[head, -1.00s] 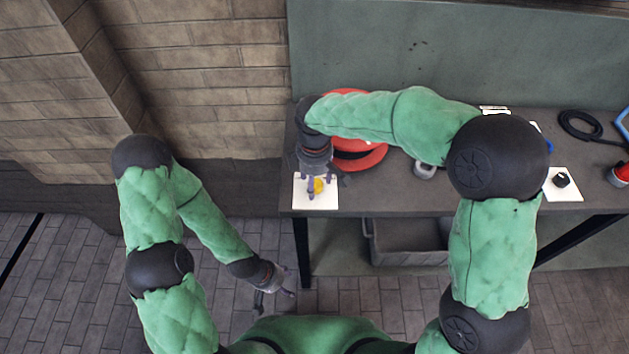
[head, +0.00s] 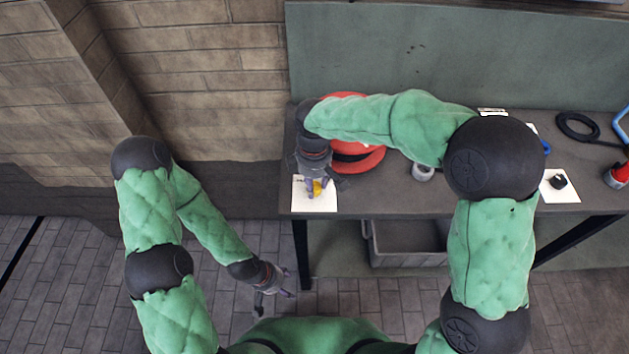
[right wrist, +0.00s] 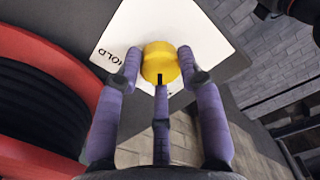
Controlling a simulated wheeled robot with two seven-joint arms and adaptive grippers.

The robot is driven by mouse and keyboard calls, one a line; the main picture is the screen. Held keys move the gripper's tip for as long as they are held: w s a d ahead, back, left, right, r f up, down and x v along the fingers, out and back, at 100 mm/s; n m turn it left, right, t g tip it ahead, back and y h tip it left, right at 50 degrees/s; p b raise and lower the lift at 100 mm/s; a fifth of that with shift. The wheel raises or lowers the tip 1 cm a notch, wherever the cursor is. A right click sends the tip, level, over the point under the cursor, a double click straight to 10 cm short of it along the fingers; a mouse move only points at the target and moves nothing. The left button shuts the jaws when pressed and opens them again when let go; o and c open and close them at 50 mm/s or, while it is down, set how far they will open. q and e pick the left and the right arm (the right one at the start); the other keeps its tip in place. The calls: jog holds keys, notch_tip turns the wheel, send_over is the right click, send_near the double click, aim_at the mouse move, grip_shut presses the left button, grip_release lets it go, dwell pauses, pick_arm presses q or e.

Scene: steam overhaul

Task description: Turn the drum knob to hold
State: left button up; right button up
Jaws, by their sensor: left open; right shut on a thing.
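The yellow drum knob (right wrist: 160,58) sits on a white plate (right wrist: 200,25) with the word HOLD printed near its left edge in the right wrist view. A short dark mark shows at the knob's lower edge there, away from HOLD. My right gripper (right wrist: 160,65) is shut on the knob, with a finger on each side and a third below. In the head view the knob (head: 317,188) is partly hidden under my right gripper, and the plate (head: 300,203) lies at the bench's front left corner. My left gripper (head: 276,292) hangs open and empty over the floor.
A red drum (head: 372,160) with a black band stands close behind the plate on the bench (head: 400,195). A second white plate with a black knob (head: 558,181) lies to the right. A grey bin (head: 405,245) sits below the bench.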

jog(key=m+p, duration=0.1)
jog(key=m, duration=0.2)
jog(key=shift+a+r+p, duration=0.1)
jog(key=shift+r+p, duration=0.05)
jog(key=shift+p, duration=0.25)
jog(key=m+p, duration=0.1)
jog(key=m, duration=0.3)
jog(key=shift+w+m+p, duration=0.1)
jog(key=shift+m+p, duration=0.2)
jog(key=shift+m, duration=0.1)
jog(key=m, duration=0.4)
jog(key=shift+p, duration=0.35)
jog(key=shift+w+m, duration=0.1)
jog(key=shift+m, duration=2.4)
jog(key=o, duration=1.1)
jog(key=shift+w, duration=0.1)
jog(key=shift+o, duration=0.2)
